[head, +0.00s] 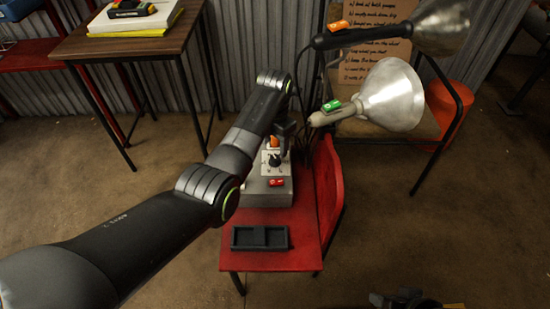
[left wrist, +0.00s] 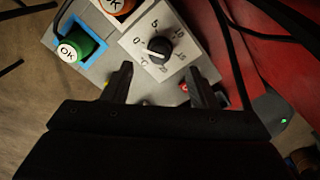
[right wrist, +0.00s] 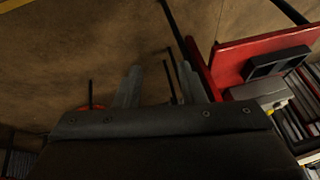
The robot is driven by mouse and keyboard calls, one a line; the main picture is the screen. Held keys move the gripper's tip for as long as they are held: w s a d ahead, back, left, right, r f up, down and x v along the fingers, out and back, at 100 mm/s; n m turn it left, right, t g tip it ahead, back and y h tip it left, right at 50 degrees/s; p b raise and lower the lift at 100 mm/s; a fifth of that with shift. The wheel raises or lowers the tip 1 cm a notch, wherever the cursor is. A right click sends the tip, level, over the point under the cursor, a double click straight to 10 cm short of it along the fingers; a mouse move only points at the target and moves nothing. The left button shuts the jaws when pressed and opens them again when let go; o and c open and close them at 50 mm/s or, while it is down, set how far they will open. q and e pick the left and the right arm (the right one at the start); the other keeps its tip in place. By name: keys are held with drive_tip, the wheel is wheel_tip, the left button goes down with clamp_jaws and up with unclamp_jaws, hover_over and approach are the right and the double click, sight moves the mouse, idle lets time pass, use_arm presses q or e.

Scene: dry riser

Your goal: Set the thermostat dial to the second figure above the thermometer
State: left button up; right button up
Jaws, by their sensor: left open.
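The thermostat dial (left wrist: 160,48) is a round black knob with a white pointer on a pale plate in the left wrist view. The pointer aims left, close to the 0. In the head view the dial (head: 274,160) sits on a grey box (head: 268,190). My left gripper (left wrist: 160,76) is open, its fingertips just below the knob, apart from each other with nothing between them. My right gripper (right wrist: 157,78) is open and empty, away from the dial. I cannot make out a thermometer.
A green OK button (left wrist: 78,47) in a blue frame and an orange OK button sit beside the dial. The red bench (head: 300,258) holds a black tray (head: 260,238). Lamps (head: 393,94) stand at the right. Dark cables run close to the dial's right.

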sight(275, 158)
use_arm(q)
wheel_tip(275, 158, down, 3)
drive_tip(key=shift+r+b, duration=0.15)
drive_tip(key=shift+b, duration=0.35)
wheel_tip(275, 158, down, 2)
drive_tip(key=shift+f+b, duration=0.1)
drive_tip(key=shift+b, duration=0.35)
drive_tip(key=shift+f, duration=0.2)
use_arm(e)
drive_tip(key=w+d+r+t+h, duration=0.2)
drive_tip(key=w+d+r+t, duration=0.1)
drive_tip(key=w+r+t, duration=0.6)
drive_tip(key=shift+w+d+r+h, duration=0.3)
drive_tip(key=shift+w+r, duration=0.2)
drive_tip(key=shift+w, duration=1)
use_arm(q)
drive_tip(key=c, duration=1)
drive_tip(key=shift+o, duration=0.2)
use_arm(e)
drive_tip(key=shift+a+f, duration=0.1)
